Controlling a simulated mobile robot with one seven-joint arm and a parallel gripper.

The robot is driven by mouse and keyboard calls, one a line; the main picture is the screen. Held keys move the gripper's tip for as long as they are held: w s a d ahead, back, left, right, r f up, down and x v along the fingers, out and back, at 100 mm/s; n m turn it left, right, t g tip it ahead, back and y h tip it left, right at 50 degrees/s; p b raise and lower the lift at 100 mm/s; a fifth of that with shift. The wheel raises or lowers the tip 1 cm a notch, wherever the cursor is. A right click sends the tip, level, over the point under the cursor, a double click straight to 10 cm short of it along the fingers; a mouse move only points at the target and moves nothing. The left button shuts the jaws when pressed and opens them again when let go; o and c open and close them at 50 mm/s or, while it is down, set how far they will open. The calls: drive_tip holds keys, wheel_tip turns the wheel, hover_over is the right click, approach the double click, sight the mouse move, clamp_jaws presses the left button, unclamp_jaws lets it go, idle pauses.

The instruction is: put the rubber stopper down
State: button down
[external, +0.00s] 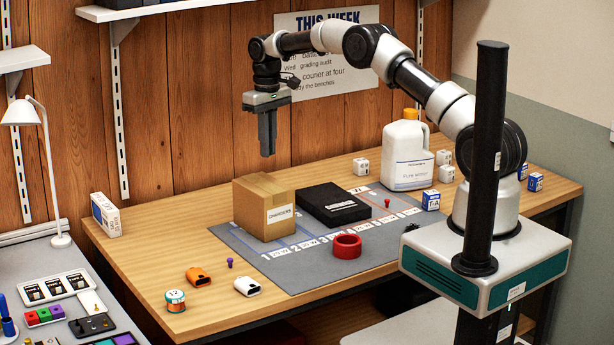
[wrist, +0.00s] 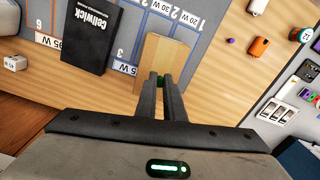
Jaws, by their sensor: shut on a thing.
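My gripper (external: 267,152) is raised high above the back of the wooden table, above and behind the cardboard box (external: 264,208), with its fingers pointing down. In the wrist view its fingers (wrist: 167,80) are closed together on a small green rubber stopper (wrist: 160,79), of which only a little shows between the tips. I cannot make out the stopper in the external view. The stopper is well clear of the table.
A grey numbered mat (external: 300,278) holds the box, a black case (external: 333,205), a red ring (external: 346,246) and a small red peg (external: 387,203). A purple peg (external: 230,263) and orange and white devices lie left. A white jug (external: 408,155) stands right.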

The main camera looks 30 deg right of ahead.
sight(268, 186)
wheel_tip(268, 186, down, 8)
drive_tip(key=shift+r, duration=0.25)
drive_tip(key=shift+f, duration=0.15)
drive_tip(key=c, duration=1.9)
unclamp_jaws()
drive_tip(key=shift+o, duration=0.2)
